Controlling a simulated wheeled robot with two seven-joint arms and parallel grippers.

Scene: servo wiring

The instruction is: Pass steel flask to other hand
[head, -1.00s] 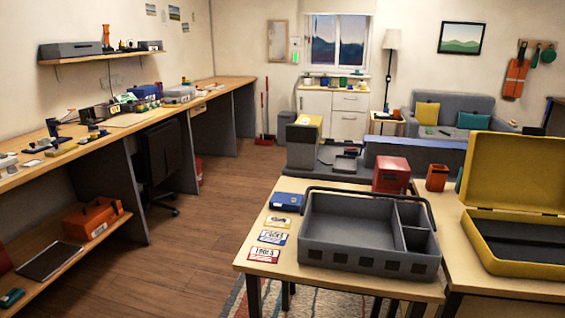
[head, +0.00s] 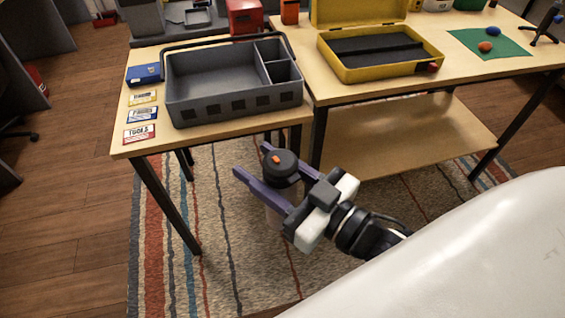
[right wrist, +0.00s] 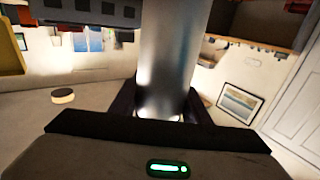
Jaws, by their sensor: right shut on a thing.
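My right gripper (head: 251,161) is shut on the flask, with a purple finger on either side just under the lid. It holds the flask roughly upright in the air over the rug, in front of the tables. In the right wrist view the shiny steel flask (right wrist: 170,55) rises between the dark fingers. The near finger hides part of the flask in the head view. My left gripper is out of view.
A grey tote (head: 213,112) with compartments stands on the left table, beside a blue box (head: 144,74) and several label cards. An open yellow case (head: 349,74) and a green mat (head: 507,49) lie on the right table. Rug-covered floor (head: 225,240) is free below the flask.

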